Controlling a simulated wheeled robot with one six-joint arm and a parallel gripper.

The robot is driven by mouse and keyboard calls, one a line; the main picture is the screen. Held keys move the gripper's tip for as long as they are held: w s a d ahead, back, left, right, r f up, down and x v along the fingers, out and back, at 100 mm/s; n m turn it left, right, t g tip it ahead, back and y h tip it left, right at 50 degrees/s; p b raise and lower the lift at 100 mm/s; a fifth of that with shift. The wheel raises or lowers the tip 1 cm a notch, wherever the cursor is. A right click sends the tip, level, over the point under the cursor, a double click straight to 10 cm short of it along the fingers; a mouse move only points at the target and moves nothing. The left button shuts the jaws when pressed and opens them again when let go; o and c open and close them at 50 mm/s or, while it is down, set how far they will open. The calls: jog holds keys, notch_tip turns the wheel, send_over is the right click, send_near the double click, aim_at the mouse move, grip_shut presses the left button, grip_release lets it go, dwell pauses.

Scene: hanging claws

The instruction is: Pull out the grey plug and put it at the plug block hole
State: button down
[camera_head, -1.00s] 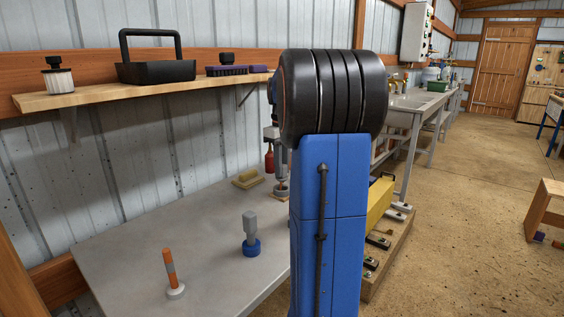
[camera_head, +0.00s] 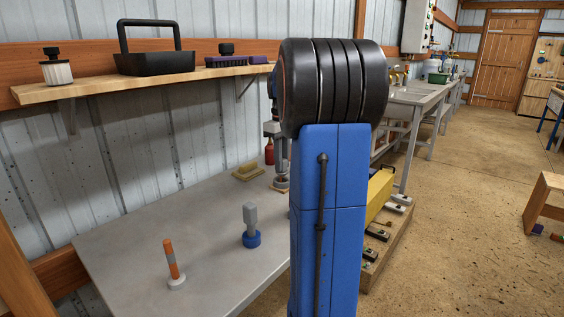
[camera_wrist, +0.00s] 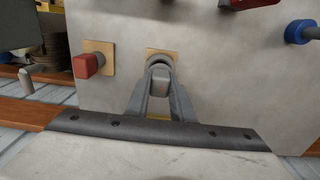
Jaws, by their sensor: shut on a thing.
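In the wrist view my gripper (camera_wrist: 160,98) is shut on the grey plug (camera_wrist: 160,77). The plug's far end meets a grey ring on a small tan plate (camera_wrist: 152,52); I cannot tell how deep it sits. In the head view my gripper (camera_head: 279,172) is low over the table, partly hidden by my blue arm, and the plug between its fingers is too small to make out. I cannot tell which thing is the plug block hole.
A grey piece on a blue ring (camera_head: 251,238) and an orange-striped peg (camera_head: 173,262) stand on the grey table (camera_head: 165,222). The wrist view shows a red block (camera_wrist: 88,65) on another tan plate.

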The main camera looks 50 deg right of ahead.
jog(key=shift+f, duration=1.35)
jog(key=c, duration=1.5)
grip_release()
jog(key=shift+o, duration=0.2)
notch_tip(320, 180, up, 17)
jog(key=shift+r, duration=0.15)
